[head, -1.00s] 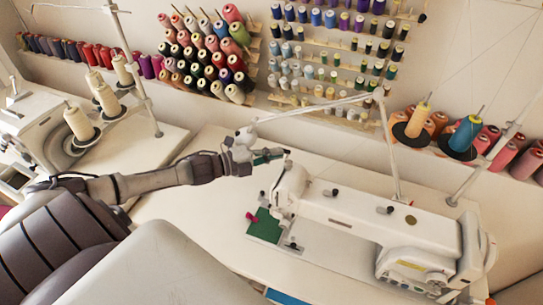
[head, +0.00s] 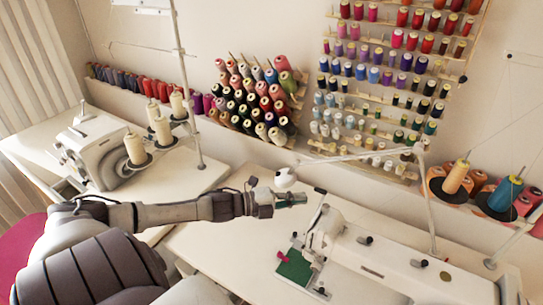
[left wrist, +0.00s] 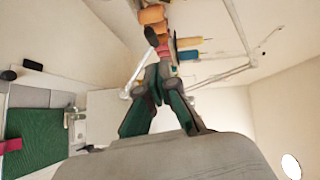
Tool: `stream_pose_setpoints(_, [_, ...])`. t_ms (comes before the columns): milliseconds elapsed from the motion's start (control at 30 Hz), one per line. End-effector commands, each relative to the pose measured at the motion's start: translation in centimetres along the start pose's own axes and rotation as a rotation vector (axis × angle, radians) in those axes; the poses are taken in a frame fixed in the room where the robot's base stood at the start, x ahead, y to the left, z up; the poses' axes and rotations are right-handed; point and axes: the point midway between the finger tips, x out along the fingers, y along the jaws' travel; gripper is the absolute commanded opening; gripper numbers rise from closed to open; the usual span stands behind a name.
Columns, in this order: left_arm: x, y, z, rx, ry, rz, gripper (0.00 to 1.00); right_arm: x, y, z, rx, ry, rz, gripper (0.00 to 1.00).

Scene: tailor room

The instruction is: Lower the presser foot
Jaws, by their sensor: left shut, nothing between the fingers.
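The white sewing machine (head: 395,262) stands on the white table at the lower right of the head view. A green cloth (head: 293,268) lies at its needle end, with a small pink piece (head: 308,256) by it. The cloth also shows at the lower left of the left wrist view (left wrist: 38,138), beside a small metal part (left wrist: 72,118) that may be the presser foot. My left gripper (head: 300,198) is shut and empty, beside and behind the machine's needle end, apart from it. Its green fingers meet in the left wrist view (left wrist: 160,75). My right gripper is out of view.
A thin white thread arm (head: 375,153) stretches behind my left gripper. Spool racks (head: 385,75) cover the wall. Large thread cones (head: 505,192) stand at the right. A second machine (head: 95,150) stands on the left table. The table (head: 225,250) left of the cloth is clear.

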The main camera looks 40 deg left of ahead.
Motion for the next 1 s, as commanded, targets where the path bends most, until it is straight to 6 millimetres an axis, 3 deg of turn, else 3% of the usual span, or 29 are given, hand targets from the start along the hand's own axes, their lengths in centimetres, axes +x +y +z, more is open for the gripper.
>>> stream_pose_setpoints(300, [-4.2,-0.8,0.0,-0.003,0.001,0.005,0.0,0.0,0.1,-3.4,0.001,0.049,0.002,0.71])
stream_pose_setpoints(600, [-6.7,-1.5,0.1,-0.002,0.0,0.002,0.0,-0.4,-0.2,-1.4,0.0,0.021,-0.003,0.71])
stream_pose_setpoints(1000, [-7.0,-1.2,0.0,-0.019,-0.014,0.007,0.0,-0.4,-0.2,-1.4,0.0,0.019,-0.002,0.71])
